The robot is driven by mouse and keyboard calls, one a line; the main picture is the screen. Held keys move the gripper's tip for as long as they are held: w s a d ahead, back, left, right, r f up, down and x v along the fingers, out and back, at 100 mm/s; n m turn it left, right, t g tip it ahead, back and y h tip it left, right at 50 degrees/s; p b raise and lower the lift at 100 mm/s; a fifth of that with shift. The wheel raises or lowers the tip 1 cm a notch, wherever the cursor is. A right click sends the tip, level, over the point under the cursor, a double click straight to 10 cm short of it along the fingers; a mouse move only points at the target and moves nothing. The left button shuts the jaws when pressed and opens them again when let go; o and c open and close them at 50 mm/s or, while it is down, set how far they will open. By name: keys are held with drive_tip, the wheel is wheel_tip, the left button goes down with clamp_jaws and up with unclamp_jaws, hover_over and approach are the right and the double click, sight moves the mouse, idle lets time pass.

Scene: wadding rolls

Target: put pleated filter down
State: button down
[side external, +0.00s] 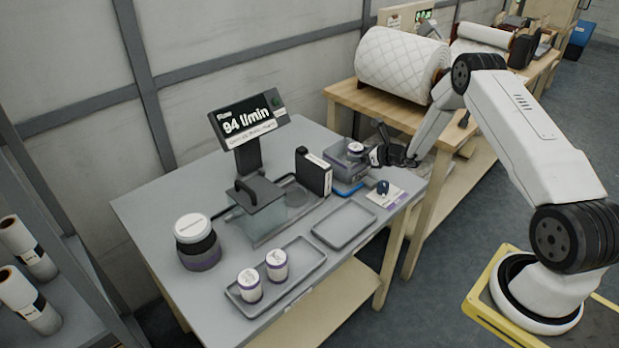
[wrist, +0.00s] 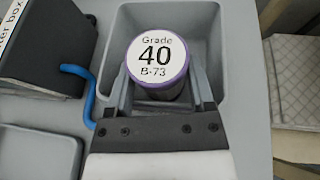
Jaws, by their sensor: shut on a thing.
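The pleated filter (wrist: 157,62) is a short cylinder with a purple rim and a white top reading "Grade 40 B-73". It is upright between the two fingers of my gripper (wrist: 161,90), which is shut on it. In the wrist view it overlaps a grey open bin (wrist: 213,30). In the side view, my gripper (side external: 371,154) holds the filter (side external: 355,149) at the grey bin (side external: 339,158) near the table's right end. I cannot tell how far the filter's base is above the bin floor, as its underside is hidden.
A black box (side external: 314,172) stands left of the bin. An empty grey tray (side external: 344,225) lies in front. Another tray (side external: 297,290) holds two white-topped canisters (side external: 262,276). A display (side external: 247,118) reads 94 l/min. A stacked jar (side external: 195,241) stands at the left.

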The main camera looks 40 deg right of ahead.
drive_tip(key=shift+s+f, duration=0.2)
drive_tip(key=shift+f, duration=0.4)
unclamp_jaws()
drive_tip(key=shift+a+f, duration=0.1)
drive_tip(key=shift+a, duration=0.05)
drive_tip(key=shift+s+r, duration=0.1)
drive_tip(key=shift+r, duration=0.6)
drive_tip(key=v, duration=1.1)
drive_tip(key=shift+s+r, duration=0.2)
drive_tip(key=shift+r, duration=0.25)
